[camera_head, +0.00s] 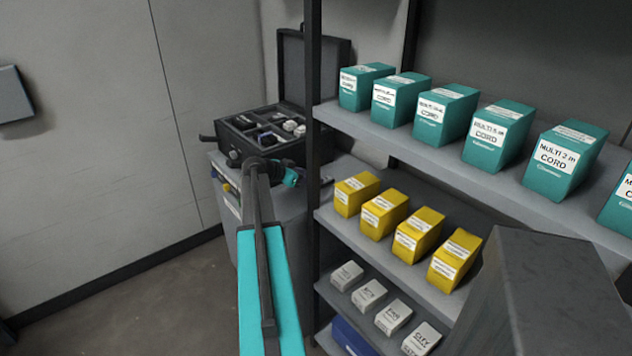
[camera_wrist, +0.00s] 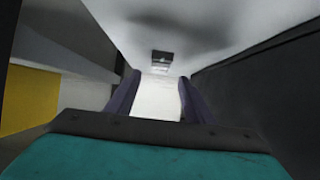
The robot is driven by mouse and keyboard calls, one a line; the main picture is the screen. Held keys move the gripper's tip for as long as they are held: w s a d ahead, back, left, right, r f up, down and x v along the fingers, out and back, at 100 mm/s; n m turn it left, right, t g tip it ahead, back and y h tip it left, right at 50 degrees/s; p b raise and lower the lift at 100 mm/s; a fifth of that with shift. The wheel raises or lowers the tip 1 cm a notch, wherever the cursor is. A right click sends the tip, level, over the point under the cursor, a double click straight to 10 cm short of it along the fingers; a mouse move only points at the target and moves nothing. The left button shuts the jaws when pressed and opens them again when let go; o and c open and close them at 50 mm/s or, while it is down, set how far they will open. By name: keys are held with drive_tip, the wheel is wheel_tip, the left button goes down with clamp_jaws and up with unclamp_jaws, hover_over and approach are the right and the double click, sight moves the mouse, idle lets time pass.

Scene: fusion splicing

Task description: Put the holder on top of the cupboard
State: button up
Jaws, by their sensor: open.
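The grey cupboard (camera_head: 297,213) stands against the back wall, behind my arm and partly covered by it. An open black case (camera_head: 262,150) with small items in its compartments sits on top. My gripper (camera_head: 296,177) is in front of the cupboard, close to the shelf post, and small in the head view. I cannot make out the holder for certain.
A shelf rack (camera_head: 313,130) stands at right, its dark post close to my gripper. It bears teal boxes (camera_head: 443,115), yellow boxes (camera_head: 384,212) and small grey boxes (camera_head: 369,294). The floor (camera_head: 150,300) at left is clear.

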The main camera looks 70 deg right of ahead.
drive_tip(key=shift+b+v, duration=0.4)
drive_tip(key=shift+v, duration=2.65)
drive_tip(key=shift+f, duration=0.1)
